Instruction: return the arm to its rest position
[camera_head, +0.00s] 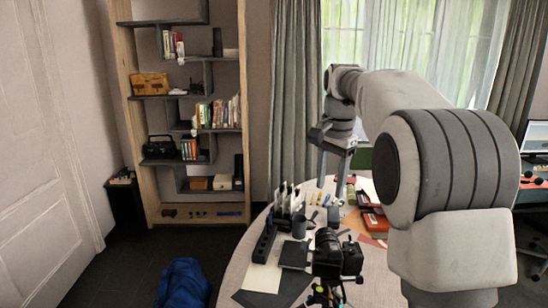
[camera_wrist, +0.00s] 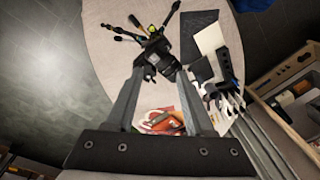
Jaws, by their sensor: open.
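My arm reaches from the right in the head view, and my gripper (camera_head: 333,172) points down above the far side of the round table (camera_head: 372,286). The fingers are apart with nothing between them. In the wrist view my gripper (camera_wrist: 155,75) shows two spread fingers over the table (camera_wrist: 105,50). A black camera on a small tripod (camera_head: 337,255) stands at the table's near side in the head view. It also shows in the wrist view (camera_wrist: 155,52), on the table far below and between the fingertips.
A dark organizer (camera_head: 265,243), a dark cup (camera_head: 299,227) and red books (camera_head: 375,222) lie around the gripper on the table. A shelf (camera_head: 190,98) stands at the back left. A blue bag (camera_head: 184,284) is on the floor. Open floor lies left of the table.

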